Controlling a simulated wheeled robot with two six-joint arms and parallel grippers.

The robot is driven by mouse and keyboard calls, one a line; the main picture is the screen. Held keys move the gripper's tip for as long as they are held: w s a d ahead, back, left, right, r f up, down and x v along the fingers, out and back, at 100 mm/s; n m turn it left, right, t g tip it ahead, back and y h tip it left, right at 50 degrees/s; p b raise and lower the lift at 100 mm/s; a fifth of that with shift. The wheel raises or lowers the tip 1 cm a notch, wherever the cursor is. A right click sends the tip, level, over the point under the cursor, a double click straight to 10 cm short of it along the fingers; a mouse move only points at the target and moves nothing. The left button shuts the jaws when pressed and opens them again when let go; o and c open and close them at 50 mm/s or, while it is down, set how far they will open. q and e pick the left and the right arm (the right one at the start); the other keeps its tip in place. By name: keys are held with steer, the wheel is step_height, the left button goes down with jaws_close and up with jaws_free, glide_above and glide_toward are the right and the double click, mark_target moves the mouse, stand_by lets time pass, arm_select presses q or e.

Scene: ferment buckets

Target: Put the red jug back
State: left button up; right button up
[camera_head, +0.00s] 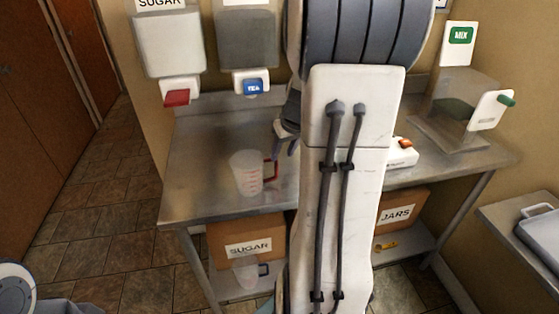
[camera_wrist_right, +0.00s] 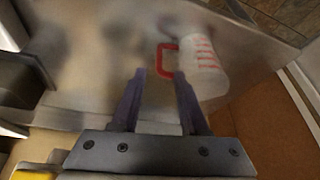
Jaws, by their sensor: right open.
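The red jug is a clear measuring jug (camera_head: 246,174) with red marks and a red handle (camera_head: 271,171), standing upright on the steel table. It also shows in the right wrist view, with its body (camera_wrist_right: 207,62) at upper right and its red handle (camera_wrist_right: 167,60) facing my fingers. My right gripper (camera_head: 286,150) is open and empty, close to the handle side of the jug. In the right wrist view my right gripper's fingertips (camera_wrist_right: 158,76) lie just short of the handle; I see no clear contact. My left gripper is not in view.
Sugar (camera_head: 170,45) and tea (camera_head: 247,40) dispensers hang above the table (camera_head: 200,190). A mix dispenser (camera_head: 465,105) stands at right, near a white device (camera_head: 402,155). Below are sugar (camera_head: 225,240) and jars (camera_head: 405,208) boxes and a dark-handled jug (camera_head: 245,275). My arm hides the table's middle.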

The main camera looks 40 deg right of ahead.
steer(key=a+r+n+g+y, duration=0.1)
steer(key=a+n, duration=0.1)
steer(key=a, duration=0.9)
steer(key=a+r+n+y, duration=0.1)
steer(key=a+n+y, duration=0.15)
steer(key=a, duration=0.85)
steer(key=s+a+f+n+g, duration=0.1)
steer(key=s+a+n, duration=0.2)
steer(key=s+a, duration=0.5)
steer(key=s+a+f+n+g+h, duration=0.1)
steer(key=s+a+f+n+g, duration=0.1)
steer(key=s+a, duration=0.6)
steer(key=shift+s+a+n, duration=0.15)
steer(key=shift+s+n, duration=0.25)
steer(key=shift+n, duration=0.35)
